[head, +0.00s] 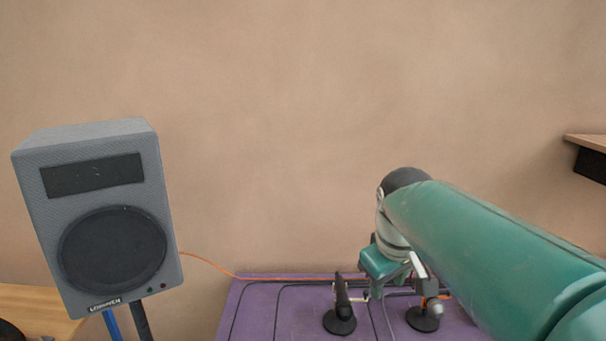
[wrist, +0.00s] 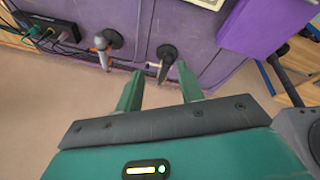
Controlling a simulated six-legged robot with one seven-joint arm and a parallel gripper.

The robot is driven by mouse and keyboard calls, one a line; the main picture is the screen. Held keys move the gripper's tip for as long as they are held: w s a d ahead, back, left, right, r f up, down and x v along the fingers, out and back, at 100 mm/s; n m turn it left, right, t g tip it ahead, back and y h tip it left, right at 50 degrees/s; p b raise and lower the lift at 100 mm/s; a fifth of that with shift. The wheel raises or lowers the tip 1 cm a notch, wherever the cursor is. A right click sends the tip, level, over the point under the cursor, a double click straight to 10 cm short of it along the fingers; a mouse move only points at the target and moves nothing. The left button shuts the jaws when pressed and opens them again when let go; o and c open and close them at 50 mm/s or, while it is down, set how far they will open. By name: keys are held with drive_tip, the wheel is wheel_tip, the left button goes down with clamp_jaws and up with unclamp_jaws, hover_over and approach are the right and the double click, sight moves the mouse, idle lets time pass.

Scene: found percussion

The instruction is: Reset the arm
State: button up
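My gripper (head: 382,278) is at the end of my green arm, which comes in from the right in the head view. The left microphone (head: 341,298) stands clear, and the right one (head: 424,312) is partly hidden by my arm. In the wrist view, my gripper (wrist: 158,80) has its two green fingers apart with nothing between them. The microphones also show there beyond the fingertips, one left (wrist: 101,43) and one right (wrist: 167,56).
A grey speaker (head: 95,185) stands on the left beside the purple top (head: 262,315). Cables run along that top. A dark-edged shelf (head: 590,155) juts from the right wall side. A purple box (wrist: 255,28) and a black power strip (wrist: 50,25) show in the wrist view.

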drive_tip(key=s+f+m+t, duration=0.1)
drive_tip(key=s+f+m, duration=0.1)
drive_tip(key=s, duration=0.6)
drive_tip(key=s+f+m+t, duration=0.1)
drive_tip(key=s+f+m, duration=0.2)
drive_tip(key=s+f, duration=0.2)
drive_tip(key=s, duration=0.3)
drive_tip(key=shift+d+f+y, duration=0.15)
drive_tip(key=shift+d+y, duration=0.1)
drive_tip(key=shift+y, duration=0.15)
drive_tip(key=shift+s, duration=0.2)
